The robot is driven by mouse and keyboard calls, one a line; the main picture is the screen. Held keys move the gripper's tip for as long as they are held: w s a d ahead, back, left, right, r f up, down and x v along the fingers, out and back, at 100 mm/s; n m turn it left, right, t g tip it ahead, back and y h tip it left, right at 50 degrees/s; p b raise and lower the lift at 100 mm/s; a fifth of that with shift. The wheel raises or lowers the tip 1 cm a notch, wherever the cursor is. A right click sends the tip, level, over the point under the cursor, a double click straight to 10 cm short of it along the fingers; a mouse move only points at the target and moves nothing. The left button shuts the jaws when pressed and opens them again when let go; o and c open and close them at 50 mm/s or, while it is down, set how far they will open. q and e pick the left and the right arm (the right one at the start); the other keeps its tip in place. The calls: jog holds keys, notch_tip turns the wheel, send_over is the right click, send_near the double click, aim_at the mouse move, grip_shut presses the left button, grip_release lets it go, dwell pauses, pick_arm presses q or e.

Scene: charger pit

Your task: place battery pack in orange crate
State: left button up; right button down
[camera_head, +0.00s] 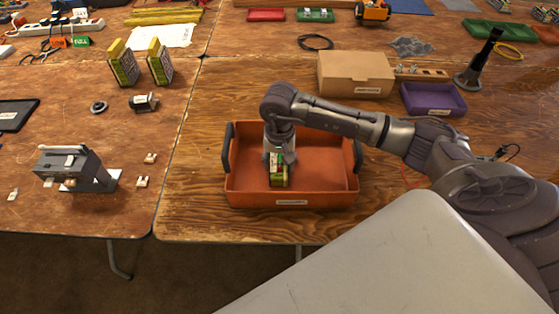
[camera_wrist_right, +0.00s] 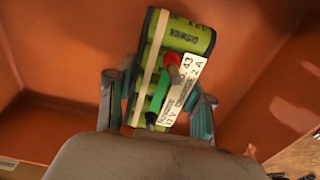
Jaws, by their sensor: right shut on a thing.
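The battery pack (camera_head: 278,177) is green with a pale label and sits inside the outline of the orange crate (camera_head: 326,198) in the head view. In the right wrist view the battery pack (camera_wrist_right: 187,36) shows green cells, a pale band, a red and a green lead and a white label. My right gripper (camera_head: 277,160) points down into the crate and is shut on the battery pack, its fingers on either side of it. The crate's orange walls (camera_wrist_right: 50,60) surround it in the wrist view. Whether the pack touches the crate floor I cannot tell. My left gripper is not in view.
A cardboard box (camera_head: 355,75) and a purple tray (camera_head: 433,99) stand behind the crate. A grey device (camera_head: 70,166) and two yellow-topped packs (camera_head: 140,64) are on the left table. Bare wood lies left of the crate.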

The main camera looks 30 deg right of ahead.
aim_at(280, 160)
jog(key=shift+r, duration=0.1)
jog(key=shift+c, duration=2.2)
grip_release()
jog(key=shift+r, duration=0.15)
notch_tip(280, 160, up, 12)
jog(key=b, duration=0.1)
jog(key=shift+f, duration=0.2)
